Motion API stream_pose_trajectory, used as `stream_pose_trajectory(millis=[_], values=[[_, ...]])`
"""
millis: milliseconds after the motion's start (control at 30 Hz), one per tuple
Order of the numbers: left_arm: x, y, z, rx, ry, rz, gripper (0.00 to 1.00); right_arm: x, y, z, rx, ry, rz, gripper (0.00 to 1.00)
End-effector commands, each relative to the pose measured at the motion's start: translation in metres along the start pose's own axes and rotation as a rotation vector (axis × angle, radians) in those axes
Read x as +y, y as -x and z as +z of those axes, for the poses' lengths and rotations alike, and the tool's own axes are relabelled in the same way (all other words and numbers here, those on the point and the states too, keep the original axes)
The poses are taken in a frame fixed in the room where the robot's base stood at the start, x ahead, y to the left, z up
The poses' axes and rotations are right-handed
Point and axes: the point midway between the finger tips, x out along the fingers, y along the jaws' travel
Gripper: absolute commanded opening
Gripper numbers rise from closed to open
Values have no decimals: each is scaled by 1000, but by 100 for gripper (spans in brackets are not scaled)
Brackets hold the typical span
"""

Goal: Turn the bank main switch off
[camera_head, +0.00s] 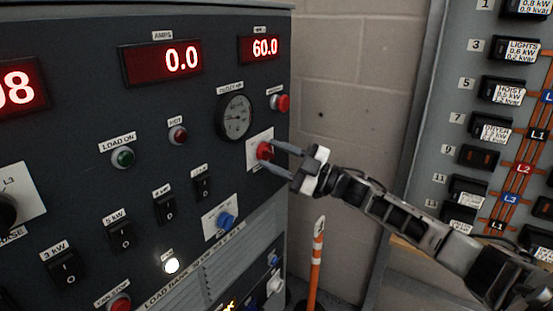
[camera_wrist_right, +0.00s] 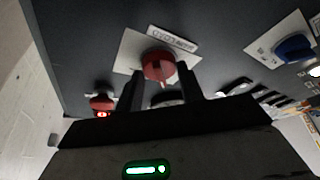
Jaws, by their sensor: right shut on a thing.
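The switch at my right gripper is a red rotary knob (camera_head: 264,151) on a white square plate (camera_head: 254,158), near the right edge of the dark panel. I take it as the bank main switch, but its label is too small to read. My right gripper (camera_head: 272,157) comes in from the right with a finger on either side of the knob, shut on it. In the right wrist view the red knob (camera_wrist_right: 158,66) sits between the two dark fingers (camera_wrist_right: 159,72), its ridge pointing down the picture. My left gripper is not in view.
A red button (camera_head: 283,102) and round gauge (camera_head: 235,117) are close above the knob. A blue knob (camera_head: 226,220) is below left, near several black rocker switches. An orange-and-white post (camera_head: 316,265) stands right of the panel. A breaker board (camera_head: 440,130) is at the right.

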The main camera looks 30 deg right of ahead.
Motion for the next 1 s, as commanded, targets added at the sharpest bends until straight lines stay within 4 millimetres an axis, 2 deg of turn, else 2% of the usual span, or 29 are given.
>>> stream_pose_trajectory(millis=[267,733,767,800,833,1000], values=[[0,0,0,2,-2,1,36,0,0,0,-1,76,-32,15],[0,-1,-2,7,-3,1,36,0,0,0,-1,88,-37,15],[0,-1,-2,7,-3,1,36,0,0,0,-1,88,-37,41],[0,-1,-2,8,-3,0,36,0,0,0,-1,87,-37,52],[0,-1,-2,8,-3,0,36,0,0,0,-1,87,-37,59],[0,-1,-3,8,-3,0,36,0,0,0,-1,87,-37,59]])
